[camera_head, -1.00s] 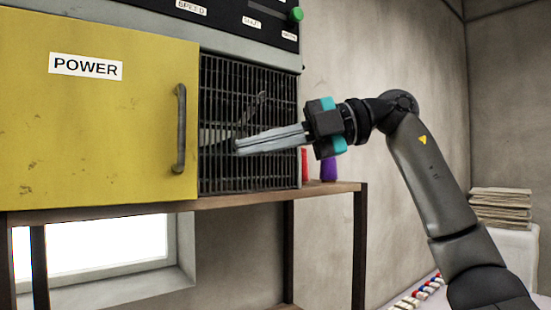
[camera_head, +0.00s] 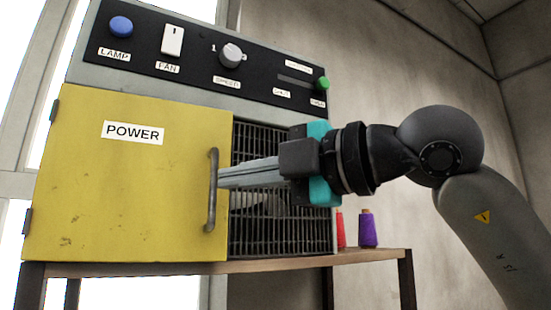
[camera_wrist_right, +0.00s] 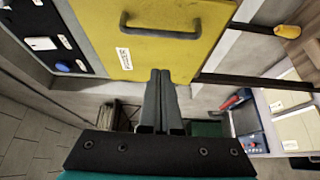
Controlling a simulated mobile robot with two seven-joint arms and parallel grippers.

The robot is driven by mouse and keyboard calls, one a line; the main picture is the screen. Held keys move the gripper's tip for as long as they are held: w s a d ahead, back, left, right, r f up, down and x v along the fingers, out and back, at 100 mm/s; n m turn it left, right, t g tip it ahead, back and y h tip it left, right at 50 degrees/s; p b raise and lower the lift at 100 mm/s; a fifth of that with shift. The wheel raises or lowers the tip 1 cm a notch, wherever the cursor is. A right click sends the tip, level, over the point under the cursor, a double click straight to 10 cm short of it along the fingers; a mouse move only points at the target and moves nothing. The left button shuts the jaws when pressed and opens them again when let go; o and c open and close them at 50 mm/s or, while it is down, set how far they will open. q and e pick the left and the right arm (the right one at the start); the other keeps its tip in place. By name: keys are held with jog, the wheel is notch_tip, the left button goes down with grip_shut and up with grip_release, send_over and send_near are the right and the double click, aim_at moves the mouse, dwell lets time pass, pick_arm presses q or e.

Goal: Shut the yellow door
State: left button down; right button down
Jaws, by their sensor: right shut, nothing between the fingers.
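The yellow door (camera_head: 110,190) has a POWER label and covers the left part of the grey cabinet front, with hinges at its left edge. I cannot tell whether it is fully closed. Its upright grey handle (camera_head: 212,190) is near its right edge. My right gripper (camera_head: 221,178) is shut and empty, with its tips beside the handle; contact is unclear. In the right wrist view, the shut fingers (camera_wrist_right: 160,75) are at the edge of the door (camera_wrist_right: 185,55), short of the handle (camera_wrist_right: 160,32). My left gripper is not in view.
A dark grille (camera_head: 290,225) fills the cabinet front right of the door. A control panel (camera_head: 195,55) with knobs and switches is above. The cabinet stands on a wooden shelf (camera_head: 370,255). Red (camera_head: 340,229) and purple (camera_head: 368,230) spools stand right of it.

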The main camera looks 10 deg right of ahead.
aim_at(201, 191)
jog(key=shift+w+a+p, duration=0.25)
jog(key=shift+w+p, duration=0.1)
jog(key=shift+w, duration=0.55)
jog(key=shift+w+a+p, duration=0.25)
jog(key=shift+w+p, duration=0.1)
jog(key=shift+w, duration=0.5)
jog(key=shift+w+a+p, duration=0.25)
jog(key=shift+w+p, duration=0.1)
jog(key=shift+w, duration=0.55)
jog(key=shift+w+d, duration=0.1)
jog(key=shift+w, duration=1.2)
jog(key=shift+d, duration=0.1)
